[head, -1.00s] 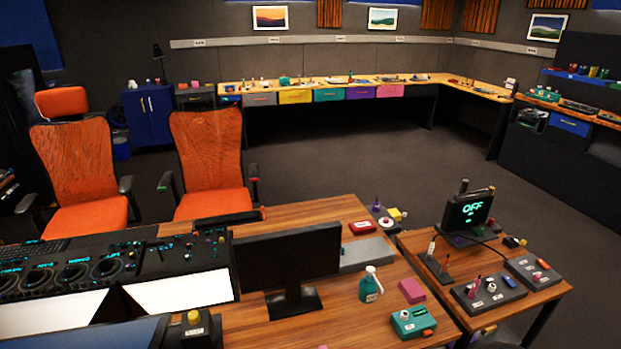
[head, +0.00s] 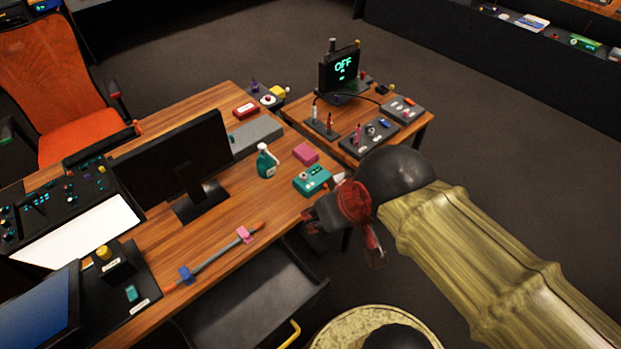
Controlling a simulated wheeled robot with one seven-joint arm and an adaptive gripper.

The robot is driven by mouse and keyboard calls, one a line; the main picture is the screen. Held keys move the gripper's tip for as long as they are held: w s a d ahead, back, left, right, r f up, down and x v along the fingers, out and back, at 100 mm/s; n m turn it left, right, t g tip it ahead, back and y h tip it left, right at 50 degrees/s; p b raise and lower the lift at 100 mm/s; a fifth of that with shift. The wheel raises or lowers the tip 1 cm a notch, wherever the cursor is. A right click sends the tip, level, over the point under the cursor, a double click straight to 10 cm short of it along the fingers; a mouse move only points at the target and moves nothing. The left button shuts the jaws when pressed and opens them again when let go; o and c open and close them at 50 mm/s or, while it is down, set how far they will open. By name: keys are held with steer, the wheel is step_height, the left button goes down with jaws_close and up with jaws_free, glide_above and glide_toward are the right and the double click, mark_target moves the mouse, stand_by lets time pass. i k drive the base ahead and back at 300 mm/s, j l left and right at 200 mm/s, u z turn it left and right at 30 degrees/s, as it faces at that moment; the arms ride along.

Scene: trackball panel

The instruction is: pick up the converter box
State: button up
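A teal box (head: 312,180) with a small dark panel and a pale knob sits near the right edge of the wooden desk; it looks like the converter box, though I cannot read its label. My gripper (head: 342,246), dark with red parts, is just below and right of the box, beyond the desk's edge. It appears apart from the box. Its fingers look spread with nothing between them, though they are small and dark here. My arm comes in from the lower right.
A monitor (head: 178,158) is further left. A side table (head: 353,143) with control panels stands behind. A dark open drawer (head: 250,300) juts out below the desk front.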

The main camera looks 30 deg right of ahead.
mark_target(312, 181)
steer(key=l+u, duration=0.25)
steer(key=l, duration=0.15)
steer(key=k+l+u, duration=0.15)
steer(key=l+u, duration=0.15)
steer(key=k+l+u, duration=0.25)
steer(key=l, duration=0.2)
steer(key=l+u, duration=0.25)
steer(key=k+l, duration=0.05)
steer(key=l, duration=0.05)
